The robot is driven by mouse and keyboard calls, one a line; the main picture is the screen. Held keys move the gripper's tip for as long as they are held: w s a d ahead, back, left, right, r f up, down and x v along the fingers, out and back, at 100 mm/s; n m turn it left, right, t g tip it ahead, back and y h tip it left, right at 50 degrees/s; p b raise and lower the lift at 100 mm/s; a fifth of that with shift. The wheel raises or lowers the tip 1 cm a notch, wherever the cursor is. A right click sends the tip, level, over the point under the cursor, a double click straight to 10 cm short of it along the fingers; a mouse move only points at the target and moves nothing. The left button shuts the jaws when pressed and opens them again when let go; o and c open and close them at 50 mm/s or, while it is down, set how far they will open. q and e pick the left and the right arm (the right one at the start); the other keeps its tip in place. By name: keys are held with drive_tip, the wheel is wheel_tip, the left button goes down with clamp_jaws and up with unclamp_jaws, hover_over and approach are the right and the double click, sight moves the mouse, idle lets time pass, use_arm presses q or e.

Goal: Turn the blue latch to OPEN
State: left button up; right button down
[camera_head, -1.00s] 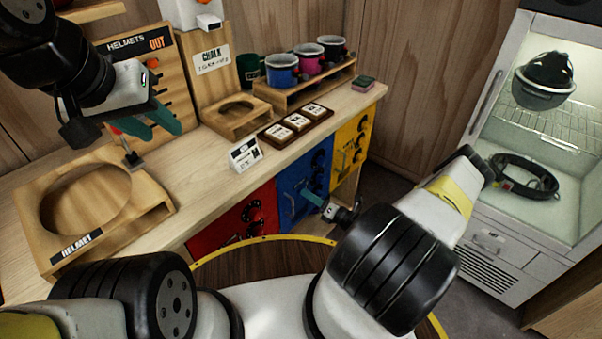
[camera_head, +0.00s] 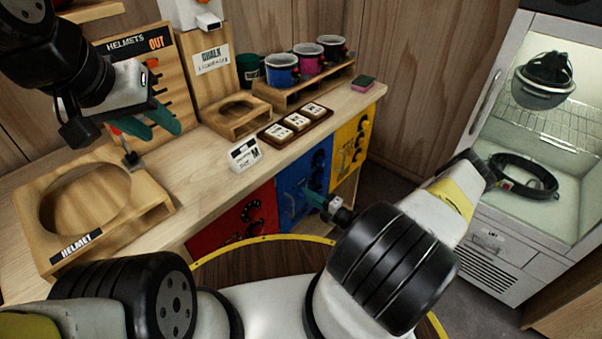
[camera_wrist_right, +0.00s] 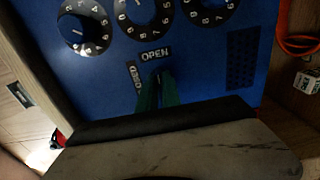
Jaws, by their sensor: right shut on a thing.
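The blue door (camera_head: 292,185) is in the front of the bench, between a red and a yellow one. In the right wrist view its blue face (camera_wrist_right: 110,60) carries white-numbered dials, an OPEN label (camera_wrist_right: 155,54) and a sideways label left of it that seems to read CLOSED (camera_wrist_right: 135,77). My right gripper (camera_head: 312,198) is at this door. In the wrist view its teal fingers (camera_wrist_right: 158,92) are shut just below OPEN, on the latch, which they almost wholly hide; its angle cannot be told. My left gripper (camera_head: 152,122) hangs open and empty over the bench's left side.
The red door (camera_head: 235,215) and yellow door (camera_head: 352,145) flank the blue one. On the bench stand a wooden helmet holder (camera_head: 150,195), a small white sign (camera_head: 244,154), and a rack with cups (camera_head: 283,70). A lit cabinet (camera_head: 530,215) stands at right.

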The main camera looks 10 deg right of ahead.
idle(0.5)
drive_tip(key=c, duration=1.5)
unclamp_jaws()
drive_tip(key=shift+c, duration=0.2)
drive_tip(key=v, duration=0.7)
drive_tip(key=shift+s+d, duration=0.25)
drive_tip(key=shift+s, duration=0.05)
